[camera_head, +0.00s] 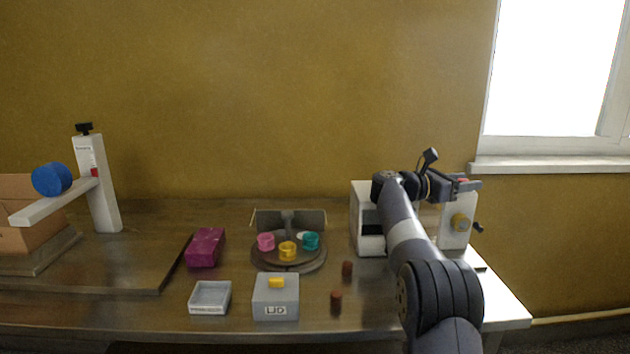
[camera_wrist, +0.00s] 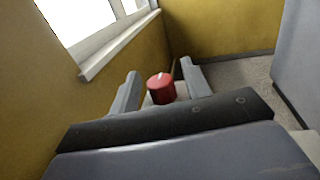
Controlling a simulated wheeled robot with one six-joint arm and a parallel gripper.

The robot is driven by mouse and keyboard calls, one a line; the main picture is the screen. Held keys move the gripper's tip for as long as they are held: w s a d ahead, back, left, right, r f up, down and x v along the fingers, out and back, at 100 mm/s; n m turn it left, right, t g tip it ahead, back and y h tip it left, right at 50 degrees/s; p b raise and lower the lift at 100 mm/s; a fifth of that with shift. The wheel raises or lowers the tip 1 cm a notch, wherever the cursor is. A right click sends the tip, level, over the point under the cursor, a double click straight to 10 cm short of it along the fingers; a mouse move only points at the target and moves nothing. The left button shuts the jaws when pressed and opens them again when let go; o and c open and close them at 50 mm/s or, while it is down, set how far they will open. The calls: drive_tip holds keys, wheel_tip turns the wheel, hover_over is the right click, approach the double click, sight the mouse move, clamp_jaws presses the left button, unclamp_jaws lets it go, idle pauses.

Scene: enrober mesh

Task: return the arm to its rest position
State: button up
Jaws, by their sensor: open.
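My arm reaches up over the right end of the table to a white machine (camera_head: 367,235). My gripper (camera_head: 468,184) is at the machine's upper right; it also shows in the wrist view (camera_wrist: 159,70). Its two fingers are open and apart. A red knob (camera_wrist: 160,88) with a pale mark on top appears between the fingers in the wrist view. I cannot tell whether either finger touches it. My arm hides much of the machine in the head view.
Left of the machine are a round turntable (camera_head: 289,266) with coloured cups, a grey box (camera_head: 275,302), a shallow tray (camera_head: 210,311) and two brown cylinders (camera_head: 336,301). A window sill (camera_head: 555,164) is behind right.

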drive_tip(key=shift+s+f+n+t+y+b, duration=0.1)
drive_tip(key=shift+f+n+t+y+b, duration=0.2)
drive_tip(key=shift+n+t+b, duration=0.75)
drive_tip(key=shift+t+b, duration=0.35)
drive_tip(key=shift+b, duration=0.75)
drive_tip(key=n+t+y+b, duration=0.2)
drive_tip(key=t+b, duration=0.1)
drive_tip(key=b, duration=0.2)
drive_tip(key=shift+t, duration=0.3)
drive_tip(key=shift+n+t+y+b, duration=0.7)
drive_tip(key=shift+n+b, duration=0.05)
drive_tip(key=shift+b, duration=0.1)
drive_tip(key=n+t+y, duration=0.1)
drive_tip(key=n+t+y+b, duration=0.1)
drive_tip(key=shift+r+t+y, duration=0.2)
drive_tip(key=shift+t+y, duration=0.1)
drive_tip(key=shift+y, duration=0.1)
drive_tip(key=shift+r+n+t+y+p, duration=0.1)
drive_tip(key=shift+n+t+y+p, duration=0.25)
drive_tip(key=shift+n+t+y, duration=0.45)
drive_tip(key=shift+r+n+y+p, duration=0.15)
drive_tip(key=shift+n+y+p, duration=0.45)
drive_tip(key=shift+y+p, duration=0.25)
drive_tip(key=shift+n+t+y+p, duration=0.3)
drive_tip(key=shift+y+p, duration=0.05)
drive_tip(key=shift+p, duration=0.6)
